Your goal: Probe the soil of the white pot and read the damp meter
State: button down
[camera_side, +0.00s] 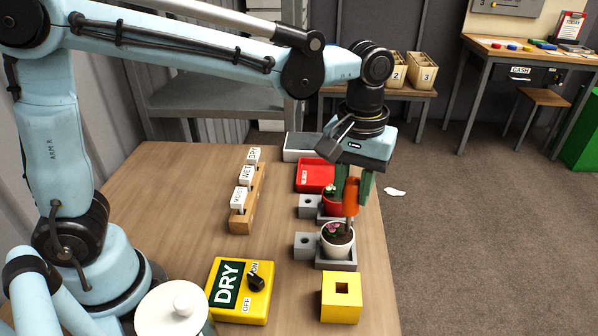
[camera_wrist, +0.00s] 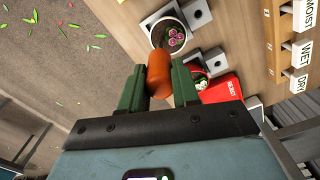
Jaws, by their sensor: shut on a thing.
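The white pot (camera_side: 337,248) holds dark soil and a small pink-flowered plant, on a grey stand. It also shows in the wrist view (camera_wrist: 151,23). My gripper (camera_side: 353,192) is shut on the orange probe handle (camera_side: 351,203), just above this pot. The handle points down toward the soil; I cannot tell whether the probe tip is in it. In the wrist view, the handle (camera_wrist: 160,72) sits between the green fingers. The damp meter (camera_side: 240,290) is a yellow box whose dark green panel reads DRY. Its black knob (camera_side: 256,283) sits near the ON and OFF marks.
A red pot (camera_side: 333,206) stands right behind the white one, near a red tray (camera_side: 311,176). A yellow block (camera_side: 342,306) with a square hole is in front. A wooden rack (camera_side: 243,219) holds MOIST, WET and DRY tags. A white lidded jar (camera_side: 172,312) stands front left.

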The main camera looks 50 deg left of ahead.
jog(key=shift+f, duration=0.35)
dwell(0.8)
jog(key=shift+r, duration=3.55)
